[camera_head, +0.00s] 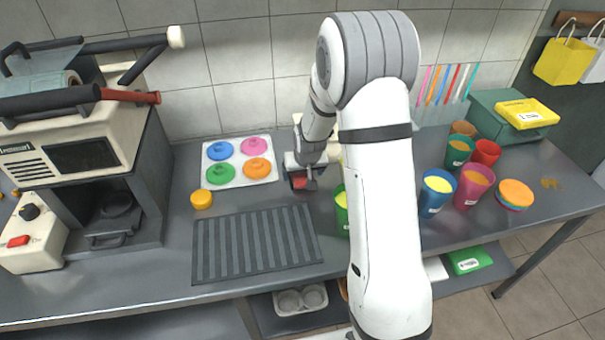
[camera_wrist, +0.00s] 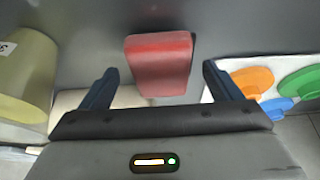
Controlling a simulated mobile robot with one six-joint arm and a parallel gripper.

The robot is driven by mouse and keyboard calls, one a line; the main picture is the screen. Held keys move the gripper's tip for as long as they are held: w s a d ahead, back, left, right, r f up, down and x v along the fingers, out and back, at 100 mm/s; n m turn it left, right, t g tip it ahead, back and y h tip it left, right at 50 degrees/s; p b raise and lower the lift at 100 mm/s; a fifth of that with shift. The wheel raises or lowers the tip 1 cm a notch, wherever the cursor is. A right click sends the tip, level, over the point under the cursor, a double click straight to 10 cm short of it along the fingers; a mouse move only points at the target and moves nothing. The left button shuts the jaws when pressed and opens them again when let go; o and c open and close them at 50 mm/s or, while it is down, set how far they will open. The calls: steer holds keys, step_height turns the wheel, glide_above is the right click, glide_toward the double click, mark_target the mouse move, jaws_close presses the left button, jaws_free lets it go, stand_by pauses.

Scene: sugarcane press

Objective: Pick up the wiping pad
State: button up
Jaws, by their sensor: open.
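A red block-shaped pad, which looks like the wiping pad (camera_wrist: 158,62), lies on the grey counter in the wrist view. My gripper (camera_wrist: 160,70) is open, with one dark finger left of the pad and one right of it. Gaps show between the pad and both fingers, so nothing is held. In the head view my gripper (camera_head: 303,182) points down at the counter, and a bit of the red pad (camera_head: 299,183) shows there. My own arm hides part of the counter to its right.
A white tray (camera_head: 208,183) with coloured lids stands left of my gripper. A ribbed dark mat (camera_head: 255,243) lies in front. A green cup (camera_head: 341,215) stands close on the right, partly behind my arm. Several cups stand farther right; the press (camera_head: 80,150) is at far left.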

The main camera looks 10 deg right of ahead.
mark_target(300, 179)
steer(key=shift+w+f, duration=0.15)
steer(key=shift+f, duration=0.25)
steer(key=shift+c, duration=0.6)
steer(key=c, duration=0.9)
steer(key=shift+c, duration=0.2)
steer(key=shift+s+a+r, duration=0.25)
steer(key=shift+a+r, duration=0.05)
steer(key=shift+r, duration=0.05)
steer(key=r, duration=0.2)
steer(key=r+b, duration=0.1)
steer(key=r, duration=0.3)
steer(key=shift+s+a+r, duration=0.15)
steer(key=shift+s+a, duration=0.15)
steer(key=shift+s, duration=0.1)
steer(key=s+a+b, duration=0.4)
steer(key=s+a, duration=0.7)
steer(key=s, duration=0.3)
steer(key=shift+a+b, duration=0.3)
steer(key=shift+b, duration=0.05)
steer(key=shift+s, duration=0.1)
